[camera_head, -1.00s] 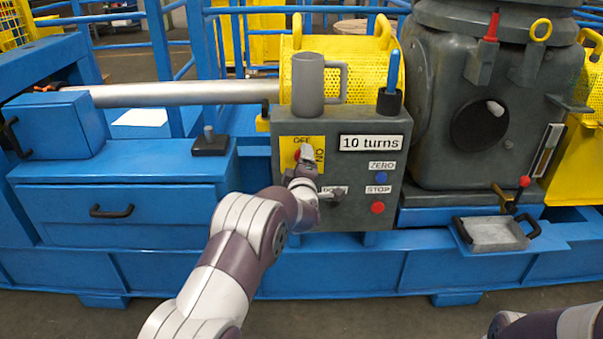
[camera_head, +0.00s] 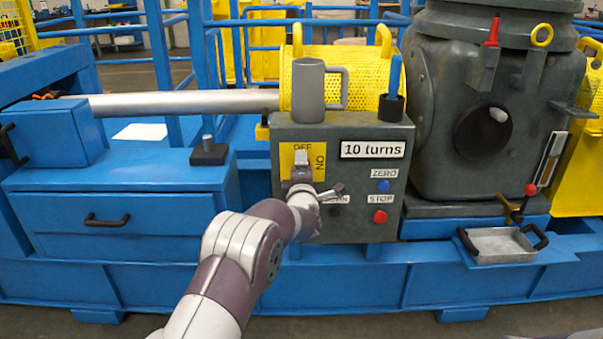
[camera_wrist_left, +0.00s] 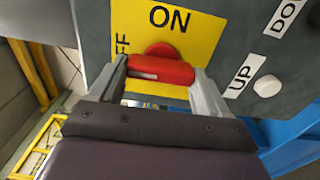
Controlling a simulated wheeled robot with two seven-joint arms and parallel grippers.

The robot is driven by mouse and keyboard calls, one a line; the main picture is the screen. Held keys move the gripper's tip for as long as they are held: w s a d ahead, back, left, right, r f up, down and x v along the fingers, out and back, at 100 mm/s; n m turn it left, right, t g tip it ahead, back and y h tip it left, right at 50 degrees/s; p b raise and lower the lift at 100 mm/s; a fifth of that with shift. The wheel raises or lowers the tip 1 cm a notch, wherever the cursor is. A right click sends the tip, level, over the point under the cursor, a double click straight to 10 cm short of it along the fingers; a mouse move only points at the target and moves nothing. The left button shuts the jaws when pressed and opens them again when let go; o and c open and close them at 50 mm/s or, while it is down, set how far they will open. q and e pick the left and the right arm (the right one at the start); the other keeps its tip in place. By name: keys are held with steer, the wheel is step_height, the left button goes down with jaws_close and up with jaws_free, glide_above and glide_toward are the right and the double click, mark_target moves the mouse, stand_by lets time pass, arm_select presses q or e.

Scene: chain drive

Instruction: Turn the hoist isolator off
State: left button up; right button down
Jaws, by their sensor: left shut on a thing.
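The hoist isolator is a red knob (camera_wrist_left: 162,70) on a yellow plate (camera_wrist_left: 197,38) on the grey control box (camera_head: 365,225). In the left wrist view, ON reads along the top of the plate and OFF is partly hidden at the left. In the head view, OFF is at the top of the yellow plate (camera_head: 287,150) and ON at its right side. My left gripper (camera_wrist_left: 162,80) is shut on the red knob, one finger on each side. In the head view my left gripper (camera_head: 301,160) hides the knob. My right gripper is out of view.
The box also carries a blue ZERO button (camera_head: 383,186), a red STOP button (camera_head: 380,216) and a "10 turns" display (camera_head: 372,149). A grey mug (camera_head: 311,90) and a black holder (camera_head: 391,108) stand on top. A metal tray (camera_head: 497,246) is at the right.

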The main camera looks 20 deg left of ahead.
arm_select(q)
steer(key=shift+r, duration=0.3)
steer(key=o, duration=1)
steer(key=shift+f, duration=0.25)
steer(key=p+v, duration=0.2)
steer(key=v, duration=1)
steer(key=shift+s+p, duration=0.25)
steer(key=shift+p, duration=0.1)
